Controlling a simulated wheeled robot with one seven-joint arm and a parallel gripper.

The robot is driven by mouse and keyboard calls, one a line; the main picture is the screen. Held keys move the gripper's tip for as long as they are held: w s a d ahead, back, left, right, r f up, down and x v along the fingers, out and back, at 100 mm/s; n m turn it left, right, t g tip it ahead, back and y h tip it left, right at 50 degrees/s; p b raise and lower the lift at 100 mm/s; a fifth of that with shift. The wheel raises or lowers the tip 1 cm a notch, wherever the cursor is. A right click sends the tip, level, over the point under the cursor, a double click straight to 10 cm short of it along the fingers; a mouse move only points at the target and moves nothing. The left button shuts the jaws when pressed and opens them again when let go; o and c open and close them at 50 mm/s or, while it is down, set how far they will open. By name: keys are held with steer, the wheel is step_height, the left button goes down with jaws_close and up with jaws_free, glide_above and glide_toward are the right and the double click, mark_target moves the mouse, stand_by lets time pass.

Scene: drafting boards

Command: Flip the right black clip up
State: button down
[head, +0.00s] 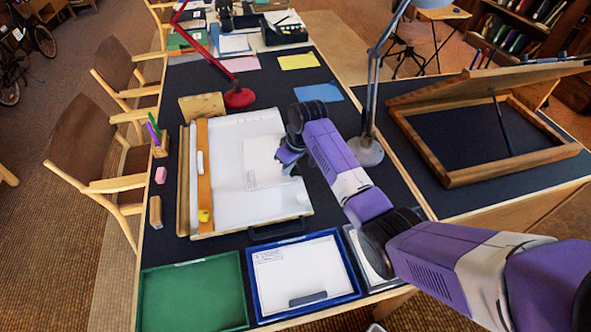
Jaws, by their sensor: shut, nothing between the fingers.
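A white drafting board (230,215) lies on the dark table, with a sheet of paper (262,165) on it. My gripper (289,165) is over the right part of the board, at the sheet's right edge, pointing down. It is shut and empty. I cannot clearly make out a black clip on the board; my gripper and wrist cover part of its right side. Whether the gripper touches the board cannot be told.
An orange strip (202,175) runs along the board's left side. Green (190,293) and blue (355,280) trays lie in front. A red lamp (239,98) stands behind; a grey lamp (366,152) stands close right of my wrist. A tilted wooden frame (455,180) is at right.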

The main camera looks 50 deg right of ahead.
steer(key=shift+m+h, duration=0.3)
steer(key=shift+s+d+p, duration=0.25)
steer(key=shift+s+d, duration=0.7)
steer(key=shift+d, duration=0.2)
steer(key=shift+s+d+p, duration=0.2)
steer(key=shift+s+d, duration=0.7)
steer(key=shift+d, duration=0.25)
steer(key=shift+w+a, duration=0.2)
steer(key=shift+a, duration=0.05)
steer(key=r+p, duration=0.2)
steer(key=w+r+p, duration=0.1)
steer(key=r+p, duration=0.3)
steer(key=shift+w+a+r, duration=0.2)
steer(key=shift+w+a, duration=0.05)
steer(key=shift+a, duration=0.3)
steer(key=shift+w+a, duration=0.1)
steer(key=shift+w, duration=0.05)
